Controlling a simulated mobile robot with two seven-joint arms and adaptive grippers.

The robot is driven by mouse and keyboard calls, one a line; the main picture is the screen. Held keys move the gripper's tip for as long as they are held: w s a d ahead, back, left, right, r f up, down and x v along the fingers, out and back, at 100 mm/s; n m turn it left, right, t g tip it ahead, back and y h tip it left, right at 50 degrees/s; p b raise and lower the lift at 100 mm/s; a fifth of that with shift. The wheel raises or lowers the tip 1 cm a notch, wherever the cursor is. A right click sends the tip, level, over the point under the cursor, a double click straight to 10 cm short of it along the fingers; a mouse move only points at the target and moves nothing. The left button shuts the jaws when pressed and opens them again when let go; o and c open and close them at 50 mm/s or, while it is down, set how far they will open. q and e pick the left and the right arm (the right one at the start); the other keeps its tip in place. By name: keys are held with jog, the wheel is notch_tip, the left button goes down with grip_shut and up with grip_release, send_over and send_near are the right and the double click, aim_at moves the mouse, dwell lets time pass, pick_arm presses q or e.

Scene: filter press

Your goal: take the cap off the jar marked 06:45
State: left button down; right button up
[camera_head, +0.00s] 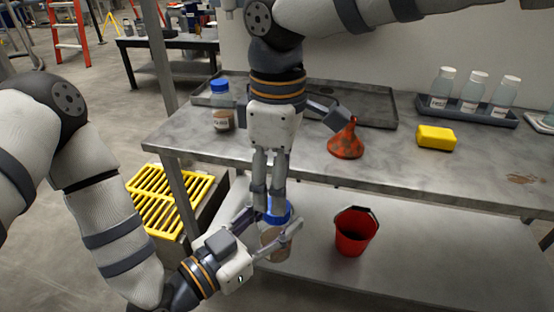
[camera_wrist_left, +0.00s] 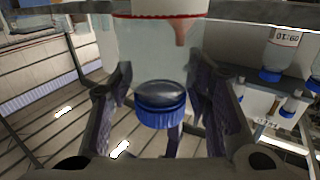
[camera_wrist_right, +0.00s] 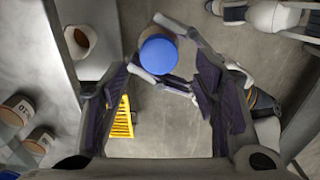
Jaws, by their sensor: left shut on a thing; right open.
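A clear jar with brown contents (camera_head: 275,245) and a blue cap (camera_head: 278,213) is upright between the fingers of my left gripper (camera_head: 278,228), which is shut on it in front of the table edge. The left wrist view shows the jar upside down, with its blue cap (camera_wrist_left: 160,112) and a red-edged label (camera_wrist_left: 160,6); its marking cannot be read. My right gripper (camera_head: 269,203) points down at the cap, its fingertips overlapping it in the head view. In the right wrist view its fingers are apart, with the blue cap (camera_wrist_right: 158,55) beyond the tips; contact is not visible.
Another blue-capped jar (camera_head: 220,108) stands on the grey table (camera_head: 310,170). A rust-orange funnel (camera_head: 345,140), a yellow sponge (camera_head: 436,138) and a rack (camera_head: 465,116) with white-capped bottles are farther right. A red bucket (camera_head: 355,232) stands on the lower shelf; yellow grating (camera_head: 165,195) lies left.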

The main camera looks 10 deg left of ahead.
notch_tip(320, 180, down, 5)
jog(key=shift+r, duration=0.15)
jog(key=shift+c, duration=0.5)
jog(key=c, duration=1.1)
jog(key=o, duration=1.3)
jog(key=shift+r, duration=0.1)
